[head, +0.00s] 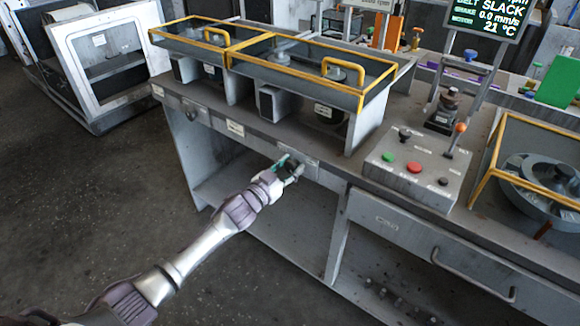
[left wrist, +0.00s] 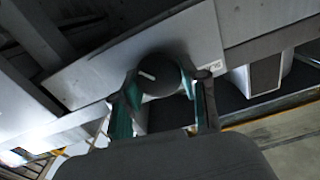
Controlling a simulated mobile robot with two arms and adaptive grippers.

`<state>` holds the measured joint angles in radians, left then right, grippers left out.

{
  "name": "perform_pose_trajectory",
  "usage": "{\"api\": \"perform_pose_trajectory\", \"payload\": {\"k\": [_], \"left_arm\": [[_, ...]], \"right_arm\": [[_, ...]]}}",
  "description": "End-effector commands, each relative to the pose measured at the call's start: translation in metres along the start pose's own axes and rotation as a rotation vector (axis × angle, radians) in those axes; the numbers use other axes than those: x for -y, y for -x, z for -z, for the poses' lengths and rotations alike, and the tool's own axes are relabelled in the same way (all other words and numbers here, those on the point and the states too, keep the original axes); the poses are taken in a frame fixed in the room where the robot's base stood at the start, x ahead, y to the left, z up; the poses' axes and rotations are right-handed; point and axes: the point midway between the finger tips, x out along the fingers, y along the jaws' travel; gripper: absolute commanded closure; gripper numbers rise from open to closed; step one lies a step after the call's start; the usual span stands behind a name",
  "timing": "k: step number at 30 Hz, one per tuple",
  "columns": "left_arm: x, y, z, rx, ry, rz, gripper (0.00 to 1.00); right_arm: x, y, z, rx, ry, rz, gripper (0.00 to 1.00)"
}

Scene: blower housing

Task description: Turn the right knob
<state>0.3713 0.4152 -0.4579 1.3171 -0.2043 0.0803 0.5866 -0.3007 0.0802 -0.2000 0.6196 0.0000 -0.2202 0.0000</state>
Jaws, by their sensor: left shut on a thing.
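The right knob (left wrist: 160,78) is dark and round with a short white mark on its face, set on a light metal plate (head: 311,165) on the bench's front edge. In the left wrist view the mark slants down to the right. My left gripper (head: 289,171) reaches up to it from the lower left. Its green-lined fingers are shut on the knob, one on each side, and partly hide it in the head view. Another knob (head: 190,112) sits further left on the same front edge. My right gripper is not in view.
Yellow-framed housings (head: 290,65) stand on the bench above the knob. A control box (head: 415,168) with green and red buttons is to the right, above a drawer (head: 440,240) with a handle. The floor in front of the bench is clear.

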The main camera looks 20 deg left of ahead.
Motion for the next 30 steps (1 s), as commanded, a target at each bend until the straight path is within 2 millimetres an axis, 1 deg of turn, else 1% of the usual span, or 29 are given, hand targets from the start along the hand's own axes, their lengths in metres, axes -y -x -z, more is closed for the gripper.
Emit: {"api": "perform_pose_trajectory", "payload": {"k": [12,18,24,30], "left_arm": [[-0.0018,0.0002,-0.0011,0.001,-0.319,0.0,0.91],[-0.0024,0.0002,-0.0014,0.001,-0.44,0.0,0.91],[-0.0027,0.0002,-0.0016,0.001,-0.513,0.0,0.91],[-0.0028,0.0002,-0.0015,0.002,-0.543,0.0,0.91]], "right_arm": [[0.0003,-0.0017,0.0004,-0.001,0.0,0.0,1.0],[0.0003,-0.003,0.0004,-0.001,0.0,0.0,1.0],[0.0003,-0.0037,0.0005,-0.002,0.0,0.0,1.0],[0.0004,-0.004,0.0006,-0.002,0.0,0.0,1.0]]}}
